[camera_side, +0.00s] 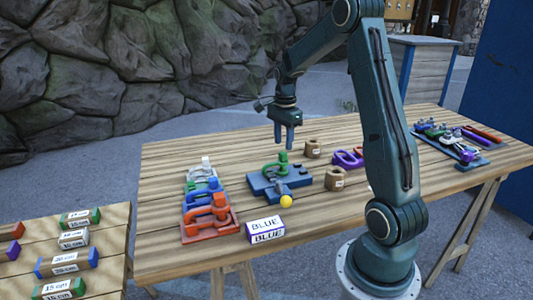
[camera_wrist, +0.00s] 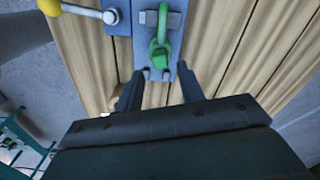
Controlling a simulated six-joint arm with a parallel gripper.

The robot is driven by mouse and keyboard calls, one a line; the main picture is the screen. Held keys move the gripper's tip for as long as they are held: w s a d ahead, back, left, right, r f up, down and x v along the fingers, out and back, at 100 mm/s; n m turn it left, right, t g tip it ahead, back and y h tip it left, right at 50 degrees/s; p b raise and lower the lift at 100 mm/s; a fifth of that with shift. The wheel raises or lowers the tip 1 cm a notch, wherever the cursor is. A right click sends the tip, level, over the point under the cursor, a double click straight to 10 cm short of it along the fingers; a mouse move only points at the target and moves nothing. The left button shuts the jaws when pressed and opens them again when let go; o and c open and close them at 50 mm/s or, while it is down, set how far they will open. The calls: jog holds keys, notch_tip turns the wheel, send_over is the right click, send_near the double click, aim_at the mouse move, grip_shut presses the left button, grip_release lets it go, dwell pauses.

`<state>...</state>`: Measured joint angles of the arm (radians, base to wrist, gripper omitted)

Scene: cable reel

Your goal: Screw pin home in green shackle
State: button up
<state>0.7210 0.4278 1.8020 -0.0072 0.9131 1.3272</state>
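The green shackle (camera_side: 283,164) is held upright on a blue fixture (camera_side: 262,185) in the middle of the table. In the wrist view the green shackle (camera_wrist: 160,48) lies just beyond my fingers, with a light grey piece behind it at the fixture's top; I cannot tell whether that is the pin or part of the clamp. How far the pin is screwed in cannot be seen. My gripper (camera_side: 284,148) is above the shackle in the side view, pointing down. Its two fingers stand apart with nothing gripped between them in the wrist view (camera_wrist: 160,88).
A lever with a yellow ball (camera_side: 286,201) sticks out from the fixture. Orange, blue and white shackles (camera_side: 207,218) stand at the left. Wooden blocks (camera_side: 334,179), purple parts (camera_side: 346,160) and a tool tray (camera_side: 470,162) are at the right.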

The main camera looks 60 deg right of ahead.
aim_at(283, 153)
jog(key=shift+f, duration=0.2)
jog(key=shift+f, duration=2.05)
grip_shut()
jog(key=shift+m, duration=0.4)
jog(key=shift+m, duration=1.9)
